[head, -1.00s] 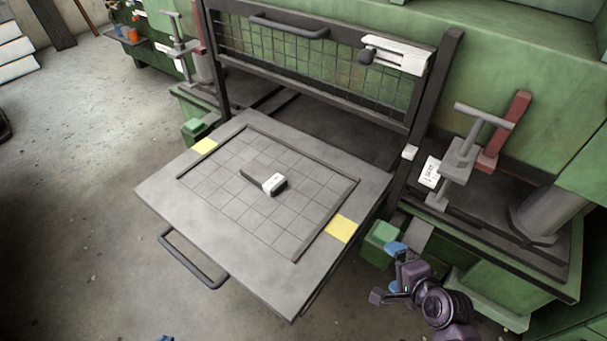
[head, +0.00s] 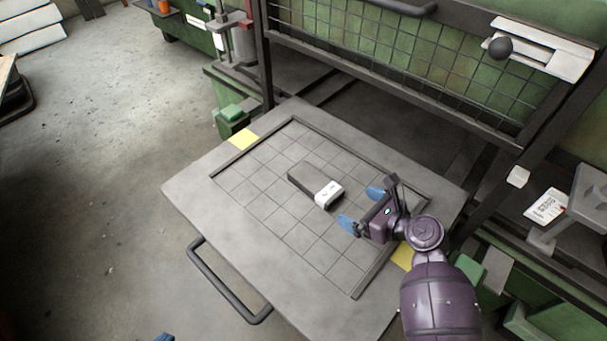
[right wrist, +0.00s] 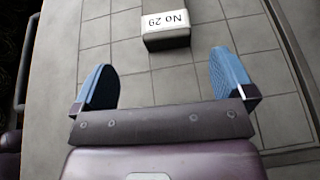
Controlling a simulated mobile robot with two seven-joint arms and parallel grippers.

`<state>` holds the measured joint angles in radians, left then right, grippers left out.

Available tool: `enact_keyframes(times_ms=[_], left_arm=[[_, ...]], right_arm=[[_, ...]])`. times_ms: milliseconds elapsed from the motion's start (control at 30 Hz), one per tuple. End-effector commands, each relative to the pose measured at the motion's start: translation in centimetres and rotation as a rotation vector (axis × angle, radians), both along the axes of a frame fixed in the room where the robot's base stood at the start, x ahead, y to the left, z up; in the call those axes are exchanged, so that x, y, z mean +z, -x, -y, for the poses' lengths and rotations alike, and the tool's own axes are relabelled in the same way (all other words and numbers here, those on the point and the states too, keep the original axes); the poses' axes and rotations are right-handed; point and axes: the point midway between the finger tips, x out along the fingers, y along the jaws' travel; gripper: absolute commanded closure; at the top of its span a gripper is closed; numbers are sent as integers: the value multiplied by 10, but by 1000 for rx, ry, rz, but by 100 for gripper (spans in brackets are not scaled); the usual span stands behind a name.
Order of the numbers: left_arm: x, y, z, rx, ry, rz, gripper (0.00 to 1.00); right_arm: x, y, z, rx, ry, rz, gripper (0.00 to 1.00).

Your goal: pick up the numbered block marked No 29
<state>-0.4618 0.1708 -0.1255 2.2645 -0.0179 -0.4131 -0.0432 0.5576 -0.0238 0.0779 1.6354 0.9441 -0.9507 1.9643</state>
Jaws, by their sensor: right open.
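The numbered block (head: 309,179) is a dark grey bar with a white end. It lies flat on the gridded plate (head: 215,240). In the right wrist view its white end reads "No 29" (right wrist: 165,22), upside down. My right gripper (head: 362,208) is open, with blue fingertips apart and nothing between them. It is just to the right of the block's white end, with a small gap. In the right wrist view the block is ahead of the fingers, between their lines. A small blue piece at the bottom edge may be my left gripper, but I cannot tell.
A raised dark rail (head: 374,168) borders the grid. Yellow patches (head: 244,139) mark the plate's sides. A raised mesh guard (head: 400,80) stands behind the plate. A handle (head: 222,285) sticks out at the front. The grid around the block is clear.

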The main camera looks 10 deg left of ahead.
Motion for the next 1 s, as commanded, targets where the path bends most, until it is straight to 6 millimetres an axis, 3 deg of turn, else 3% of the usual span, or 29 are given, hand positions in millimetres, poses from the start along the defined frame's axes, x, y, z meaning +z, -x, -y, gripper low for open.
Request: enact_keyframes(times_ms=[167,367,700,1000], left_arm=[[-3,2,1,-1,1,-7,100],[-13,8,2,-14,-10,-27,100],[-3,-3,7,-39,-24,17,100],[-17,-2,8,-67,-48,2,100]], right_arm=[[-1,-3,-3,-1,-16,-12,0],[-15,-15,-22,0,-18,-19,0],[-23,-34,-44,-1,-15,-12,0],[-38,-53,-62,0,-16,-19,0]])
